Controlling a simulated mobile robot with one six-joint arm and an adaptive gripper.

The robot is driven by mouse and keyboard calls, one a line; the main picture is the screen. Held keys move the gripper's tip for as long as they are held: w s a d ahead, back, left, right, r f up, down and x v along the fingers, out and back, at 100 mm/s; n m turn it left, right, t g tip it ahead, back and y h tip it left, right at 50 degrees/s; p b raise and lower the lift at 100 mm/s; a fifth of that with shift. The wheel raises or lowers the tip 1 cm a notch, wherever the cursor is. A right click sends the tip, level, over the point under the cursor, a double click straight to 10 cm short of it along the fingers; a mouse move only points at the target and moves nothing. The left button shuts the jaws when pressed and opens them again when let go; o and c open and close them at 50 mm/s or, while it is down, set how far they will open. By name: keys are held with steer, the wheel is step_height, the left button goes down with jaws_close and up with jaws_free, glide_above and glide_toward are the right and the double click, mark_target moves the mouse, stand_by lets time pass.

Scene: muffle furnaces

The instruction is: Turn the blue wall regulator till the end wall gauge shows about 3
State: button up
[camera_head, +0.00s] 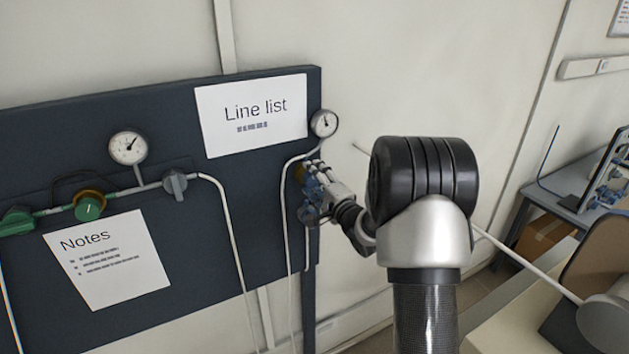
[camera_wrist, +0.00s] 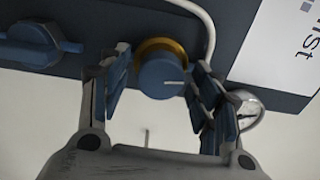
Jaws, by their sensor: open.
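The blue regulator knob (camera_wrist: 161,76) has a gold collar and a white pointer line. In the wrist view it sits between the two fingers of my gripper (camera_wrist: 160,88), which are apart, with a gap visible at the sides. In the head view my gripper (camera_head: 318,185) is at the right end of the dark panel and hides most of the knob. The end wall gauge (camera_head: 324,123) is just above it; its needle points up and slightly left, and its numbers are too small to read. The gauge's rim shows in the wrist view (camera_wrist: 248,113), its face turned away.
A blue valve handle (camera_wrist: 38,45) is beside the regulator. Further left are a green regulator (camera_head: 89,207), another gauge (camera_head: 128,148) and a grey valve (camera_head: 175,184). A white hose (camera_head: 287,230) runs down beside my gripper. A table (camera_head: 570,205) stands at right.

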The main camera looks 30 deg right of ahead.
steer(key=s, duration=1.2)
steer(key=shift+d, duration=0.2)
stand_by(1.3)
